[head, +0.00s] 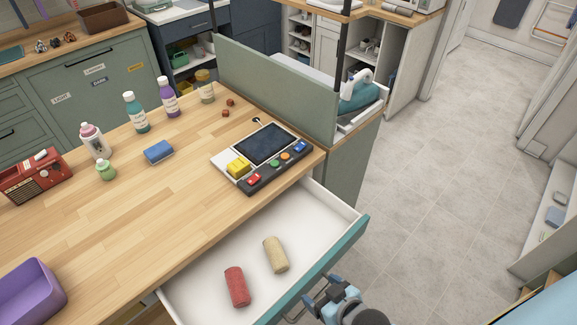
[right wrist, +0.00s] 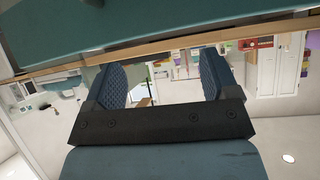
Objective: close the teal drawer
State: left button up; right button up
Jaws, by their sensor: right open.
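The teal drawer (head: 345,249) is pulled out from under the wooden counter, showing its white inside. A red rolled towel (head: 236,287) and a beige rolled towel (head: 275,254) lie in it. My right gripper (head: 322,286) is open, just outside the drawer's teal front, close to its metal handle (head: 292,316). I cannot tell whether it touches the handle. In the right wrist view the two fingers (right wrist: 160,82) are apart with nothing held between them, and a teal surface (right wrist: 160,25) fills the top. My left gripper is not in view.
The counter (head: 135,215) holds a control panel (head: 262,155), a blue sponge (head: 158,152), several bottles, a red radio (head: 35,175) and a purple bin (head: 30,293). A green-grey divider (head: 275,88) stands at the back. Tiled floor (head: 440,190) to the right is clear.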

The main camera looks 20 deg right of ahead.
aim_at(315, 228)
jog(key=j+z, duration=0.2)
jog(key=z, duration=0.25)
jog(key=j+z, duration=0.2)
jog(key=z, duration=0.2)
jog(key=k+j+z, duration=0.15)
jog(key=z, duration=0.3)
jog(key=k+j+u, duration=0.15)
jog(key=k+j, duration=0.1)
jog(key=j, duration=0.1)
